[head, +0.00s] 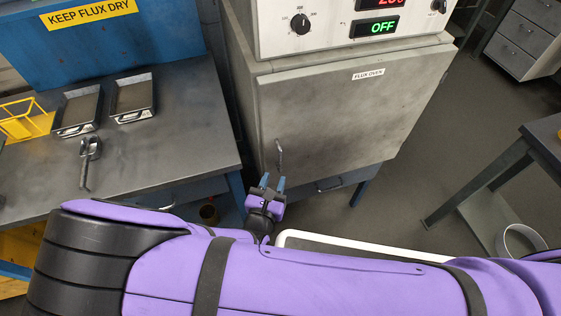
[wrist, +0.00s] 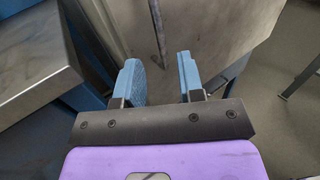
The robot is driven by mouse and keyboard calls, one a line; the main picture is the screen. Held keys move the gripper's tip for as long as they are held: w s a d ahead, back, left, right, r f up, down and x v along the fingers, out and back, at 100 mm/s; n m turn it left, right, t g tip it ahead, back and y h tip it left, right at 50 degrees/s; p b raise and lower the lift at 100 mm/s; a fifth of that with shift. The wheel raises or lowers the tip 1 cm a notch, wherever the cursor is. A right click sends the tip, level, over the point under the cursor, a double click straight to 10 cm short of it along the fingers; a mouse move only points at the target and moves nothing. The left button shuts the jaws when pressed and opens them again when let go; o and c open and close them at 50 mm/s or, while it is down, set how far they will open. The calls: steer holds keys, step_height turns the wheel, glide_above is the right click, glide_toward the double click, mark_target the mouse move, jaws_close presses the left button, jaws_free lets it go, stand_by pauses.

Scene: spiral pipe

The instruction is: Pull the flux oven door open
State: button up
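The flux oven door (head: 345,110) is a worn grey panel with a "FLUX OVEN" label, and it looks closed. Its slim vertical handle (head: 279,155) is near the door's lower left edge. My gripper (head: 272,182) is just below the handle in the head view. In the wrist view my gripper (wrist: 160,80) has its two blue fingers spread apart with nothing between them. The handle (wrist: 158,28) shows there as a thin dark bar ahead of the gap between the fingers, apart from them. The door (wrist: 205,30) fills the upper middle of that view.
The oven's control panel (head: 345,25) with an "OFF" display is above the door. A dark workbench (head: 180,140) with metal trays (head: 132,98) and a scoop (head: 88,160) stands close on the left. Another table (head: 545,140) is at right. Floor (head: 420,170) is open between.

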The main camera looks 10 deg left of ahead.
mark_target(280, 164)
steer(key=w, duration=0.6)
steer(key=shift+w+d, duration=0.3)
steer(key=shift+w, duration=0.05)
steer(key=shift+c, duration=0.4)
jaws_close()
